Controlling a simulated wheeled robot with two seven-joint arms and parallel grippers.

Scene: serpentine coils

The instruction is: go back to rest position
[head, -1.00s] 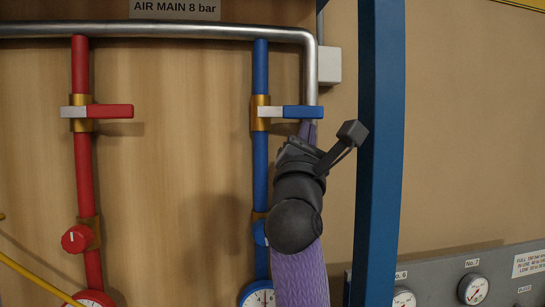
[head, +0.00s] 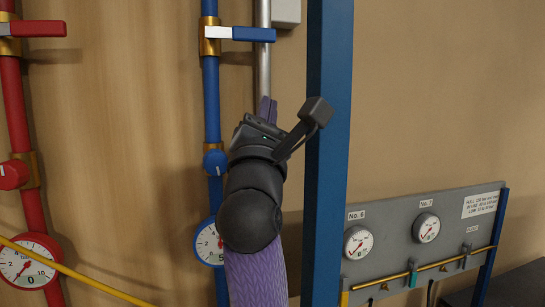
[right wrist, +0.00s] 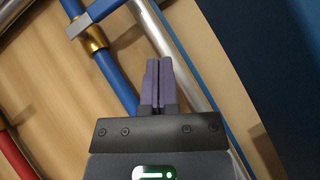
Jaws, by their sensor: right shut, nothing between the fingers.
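My right gripper (head: 266,108) is raised in front of the wooden panel, in the middle of the head view. Its purple fingers are closed together with nothing between them, and they also show in the right wrist view (right wrist: 158,82). In the head view the fingertips overlap the steel pipe (head: 263,70) below the blue valve handle (head: 254,34), and the handle is clear of them. The blue pipe (head: 211,100) runs just to the left of the gripper. My left gripper is not in view.
A blue post (head: 329,150) stands close to the right of my gripper. Further right is a grey gauge panel (head: 390,235). At left are a red pipe (head: 18,110), a red-rimmed gauge (head: 28,262) and a yellow rod (head: 75,273). A blue-rimmed gauge (head: 208,243) sits beside my arm.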

